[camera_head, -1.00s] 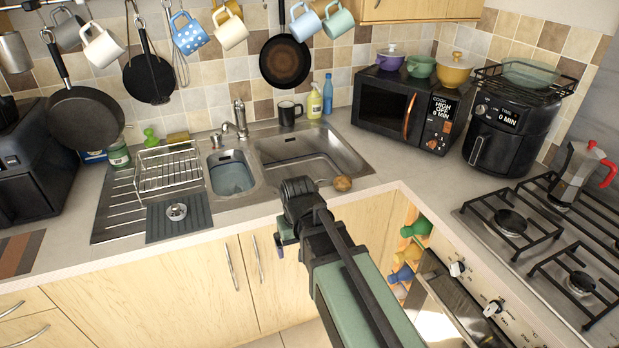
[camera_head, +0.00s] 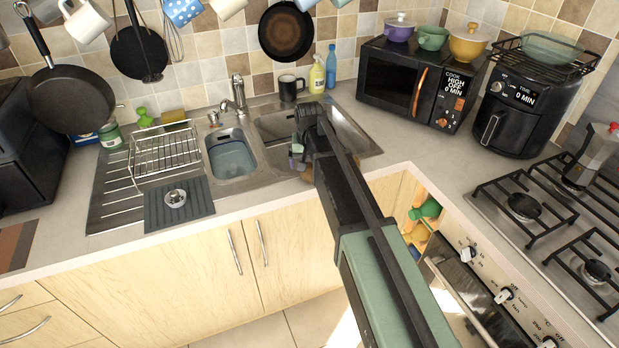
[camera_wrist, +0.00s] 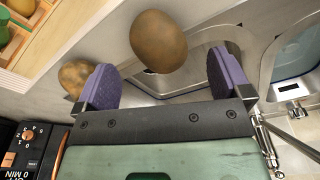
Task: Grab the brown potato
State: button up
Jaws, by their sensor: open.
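A brown potato (camera_wrist: 158,41) shows large in the wrist view, ahead of the gap between my fingers and not between the pads. A second brown potato (camera_wrist: 75,76) lies to the left, partly hidden behind the left finger; I cannot tell if they touch. My gripper (camera_wrist: 165,82) is open and empty, with purple pads. In the head view my gripper (camera_head: 297,158) is over the sink's right basin, near the front rim. A small brown patch of potato (camera_head: 306,175) shows just below it; my arm hides the rest of that spot.
The steel sink (camera_head: 352,140) has a wire dish rack (camera_head: 165,155) on its left. A black mug (camera_head: 291,88) and a soap bottle (camera_head: 317,74) stand behind it. The microwave (camera_head: 412,85) is at the right back. Pans and mugs hang above.

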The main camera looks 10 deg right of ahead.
aim_at(309, 167)
jog(key=f+b, duration=0.2)
jog(key=f, duration=0.1)
jog(key=f+b, duration=0.2)
jog(key=shift+w+d+f, duration=0.1)
jog(key=shift+w, duration=0.3)
jog(key=shift+r, duration=0.3)
jog(key=c, duration=1)
jog(key=shift+c, duration=0.3)
notch_tip(309, 167, up, 20)
jog(key=p, duration=2)
